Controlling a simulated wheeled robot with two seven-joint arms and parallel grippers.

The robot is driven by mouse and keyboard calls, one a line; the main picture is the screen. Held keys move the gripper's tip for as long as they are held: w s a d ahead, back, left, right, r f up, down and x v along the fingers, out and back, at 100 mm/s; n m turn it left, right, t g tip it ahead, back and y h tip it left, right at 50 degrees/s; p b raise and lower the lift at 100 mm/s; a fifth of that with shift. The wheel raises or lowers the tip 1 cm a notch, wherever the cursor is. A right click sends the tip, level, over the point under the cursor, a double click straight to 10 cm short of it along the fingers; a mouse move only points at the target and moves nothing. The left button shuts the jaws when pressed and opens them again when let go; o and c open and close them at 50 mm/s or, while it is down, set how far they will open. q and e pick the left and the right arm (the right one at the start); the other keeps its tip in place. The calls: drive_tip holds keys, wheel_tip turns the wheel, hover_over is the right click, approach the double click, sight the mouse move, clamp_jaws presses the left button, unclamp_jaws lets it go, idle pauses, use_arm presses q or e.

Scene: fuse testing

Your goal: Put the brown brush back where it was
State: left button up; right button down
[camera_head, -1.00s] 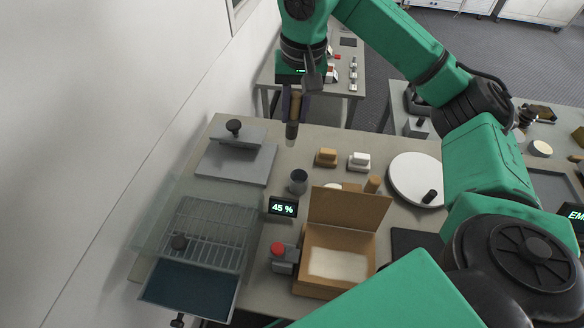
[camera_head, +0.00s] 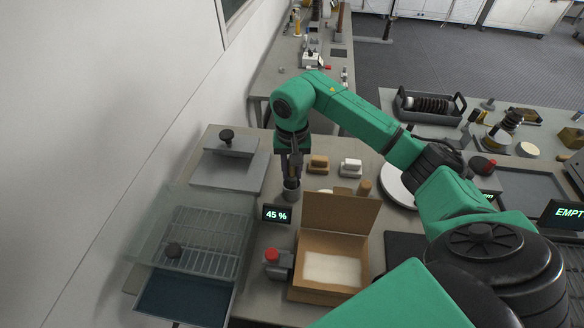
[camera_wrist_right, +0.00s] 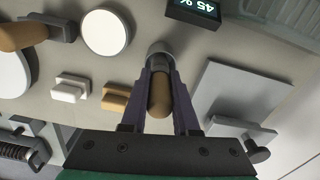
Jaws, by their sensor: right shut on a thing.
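My right gripper (camera_head: 291,172) is shut on the brown brush, pointing down over the small grey cup (camera_head: 291,191). In the right wrist view the brush's brown rounded handle (camera_wrist_right: 160,95) sits between the two fingers, and the grey cup (camera_wrist_right: 158,47) is right at the fingertips. The brush's lower end is hidden there, and appears to be at or inside the cup's mouth. I cannot tell whether it touches the bottom. My left gripper is in neither current view.
The 45 % display (camera_head: 276,213) stands close in front of the cup. A tan block (camera_head: 318,164) and a white block (camera_head: 350,167) are to the right. A grey plate press (camera_head: 228,165) is left. An open cardboard box (camera_head: 333,270) and glass-lidded rack (camera_head: 203,240) are nearer.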

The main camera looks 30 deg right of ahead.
drive_tip(key=shift+w+f, duration=0.1)
drive_tip(key=shift+f, duration=0.1)
drive_tip(key=shift+f+b, duration=0.2)
drive_tip(key=shift+b, duration=0.1)
drive_tip(key=c, duration=0.7)
unclamp_jaws()
drive_tip(key=shift+r, duration=0.1)
drive_tip(key=shift+o, duration=0.2)
drive_tip(key=shift+r, duration=0.1)
wheel_tip(320, 180, up, 7)
drive_tip(key=shift+r+b, duration=0.2)
drive_tip(key=shift+b, duration=0.95)
drive_tip(key=shift+r+p, duration=0.65)
drive_tip(key=shift+r, duration=1.7)
